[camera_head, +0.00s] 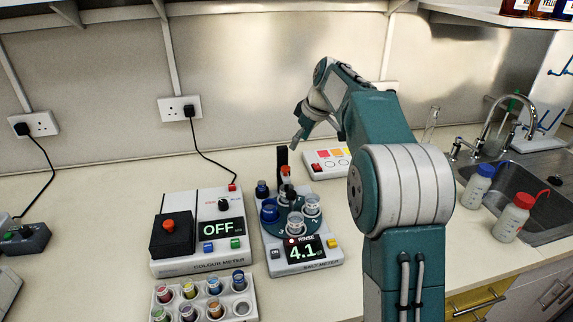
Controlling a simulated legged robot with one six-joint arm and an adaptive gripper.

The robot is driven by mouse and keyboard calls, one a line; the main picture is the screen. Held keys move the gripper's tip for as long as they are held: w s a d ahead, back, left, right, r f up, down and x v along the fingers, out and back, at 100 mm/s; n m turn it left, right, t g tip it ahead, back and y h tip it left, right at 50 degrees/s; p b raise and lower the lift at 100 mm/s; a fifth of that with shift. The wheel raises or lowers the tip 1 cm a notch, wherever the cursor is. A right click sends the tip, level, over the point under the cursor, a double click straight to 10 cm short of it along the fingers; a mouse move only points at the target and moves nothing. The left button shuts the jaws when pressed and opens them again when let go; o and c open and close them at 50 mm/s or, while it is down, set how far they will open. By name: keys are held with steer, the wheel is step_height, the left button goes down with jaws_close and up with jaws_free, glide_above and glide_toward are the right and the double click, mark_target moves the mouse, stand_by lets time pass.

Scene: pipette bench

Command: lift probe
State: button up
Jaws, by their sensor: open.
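The salt meter (323,267) stands on the bench left of my arm, its display reading "RINSE" and 4.1. Its round turntable carries a blue-ringed cup (269,212) and clear cups (312,207), one of them at the front. A black upright post (282,158) rises at the back of the meter. Beside it is a dark, slim part with an orange piece, which may be the probe (287,184); its lower end is hard to make out among the cups. My gripper (296,143) is open and empty, pointing down above and slightly right of the post, apart from it.
The colour meter (201,267), reading OFF, stands left of the salt meter. A vial rack (247,290) is in front. A white panel with coloured squares (319,172) lies behind. Wash bottles (513,217) and a sink (540,180) are at right.

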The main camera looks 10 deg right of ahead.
mark_target(286, 167)
steer(key=x, duration=0.9)
steer(key=shift+a+f, duration=0.3)
steer(key=shift+w+f, duration=0.15)
steer(key=shift+f, duration=0.2)
steer(key=shift+d, duration=0.1)
jaws_close()
